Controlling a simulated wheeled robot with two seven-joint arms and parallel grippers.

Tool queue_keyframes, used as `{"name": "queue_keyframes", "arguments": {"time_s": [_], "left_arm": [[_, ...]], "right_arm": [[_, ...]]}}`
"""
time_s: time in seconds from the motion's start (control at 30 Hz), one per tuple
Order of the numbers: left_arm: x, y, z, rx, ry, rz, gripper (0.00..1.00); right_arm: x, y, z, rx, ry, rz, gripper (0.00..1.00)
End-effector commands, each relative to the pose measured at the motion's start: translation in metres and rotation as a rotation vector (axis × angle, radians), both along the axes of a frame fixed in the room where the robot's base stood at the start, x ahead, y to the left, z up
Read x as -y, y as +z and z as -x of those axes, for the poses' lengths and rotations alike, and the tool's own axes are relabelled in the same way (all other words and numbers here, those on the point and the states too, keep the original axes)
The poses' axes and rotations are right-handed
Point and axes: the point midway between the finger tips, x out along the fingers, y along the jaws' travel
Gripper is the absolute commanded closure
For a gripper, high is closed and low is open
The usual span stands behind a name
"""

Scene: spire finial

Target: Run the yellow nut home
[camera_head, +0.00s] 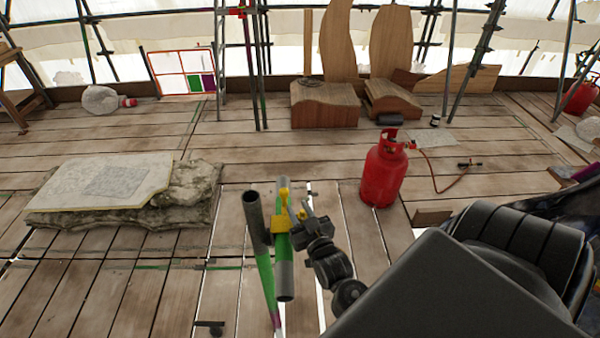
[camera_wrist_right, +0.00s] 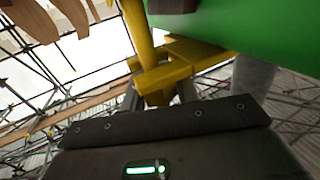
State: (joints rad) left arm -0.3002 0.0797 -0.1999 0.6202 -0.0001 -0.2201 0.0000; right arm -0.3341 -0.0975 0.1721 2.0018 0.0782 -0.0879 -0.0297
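Two upright scaffold tubes stand side by side in the head view: a left tube (camera_head: 256,222) and a right tube (camera_head: 284,268), both with green sections. A yellow coupler (camera_head: 282,222) sits on the right tube near its top. My right gripper (camera_head: 300,224) is at the coupler's right side. In the right wrist view, the yellow nut (camera_wrist_right: 160,80) lies at the fingertips, below a yellow bolt (camera_wrist_right: 138,30) and against the green tube (camera_wrist_right: 250,30). The fingers show on either side of the yellow part; whether they press on it is unclear. My left gripper is out of view.
A red gas cylinder (camera_head: 384,172) with a hose stands right of the tubes. A carved stone slab (camera_head: 105,187) lies on the left. Wooden forms (camera_head: 324,105) stand at the back. A small dark tool (camera_head: 210,326) lies near the front. Floor planks between are clear.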

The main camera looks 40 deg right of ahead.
Motion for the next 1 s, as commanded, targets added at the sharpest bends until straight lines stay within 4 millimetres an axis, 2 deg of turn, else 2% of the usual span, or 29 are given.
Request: {"name": "queue_keyframes", "arguments": {"time_s": [0.03, 0.13, 0.47, 0.57, 0.8, 1.0], "left_arm": [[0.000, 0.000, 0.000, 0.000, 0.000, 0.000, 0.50], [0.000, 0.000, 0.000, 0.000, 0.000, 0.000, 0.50], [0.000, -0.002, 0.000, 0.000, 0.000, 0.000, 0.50], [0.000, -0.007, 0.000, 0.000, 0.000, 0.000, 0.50], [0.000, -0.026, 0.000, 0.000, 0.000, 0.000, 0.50], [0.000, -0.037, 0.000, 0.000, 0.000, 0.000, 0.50]], "right_arm": [[0.000, 0.000, 0.000, 0.000, 0.000, 0.000, 0.62], [0.000, 0.000, 0.000, 0.000, 0.000, 0.000, 0.50], [-0.001, -0.001, 0.003, -0.001, 0.000, 0.000, 0.50], [-0.004, -0.003, 0.014, -0.002, 0.000, -0.001, 0.50], [-0.016, -0.005, 0.060, -0.003, 0.000, -0.001, 0.50], [-0.025, -0.003, 0.091, -0.002, 0.000, -0.001, 0.50]]}}
